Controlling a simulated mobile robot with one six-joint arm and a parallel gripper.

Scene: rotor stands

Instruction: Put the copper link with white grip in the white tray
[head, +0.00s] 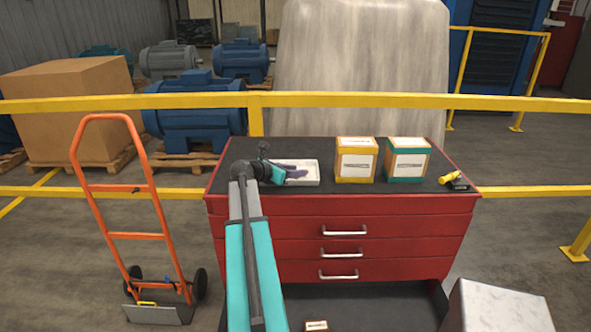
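The white tray (309,171) lies on the dark top of the red tool cabinet, left of two boxes. A dark purple item shows inside it, too small to identify. My arm reaches up from the bottom of the head view to the tray's left side. My gripper (276,172) is at or over the left end of the tray; its fingers are small and I cannot tell whether they are open, shut or holding anything. My arm hides part of the cabinet top. I cannot make out a copper link with a white grip.
A yellow-trimmed box (355,160) and a teal-trimmed box (407,159) stand right of the tray. A yellow and black item (453,180) lies at the cabinet's right end. A yellow railing (400,101) runs behind. An orange hand truck (139,236) stands left.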

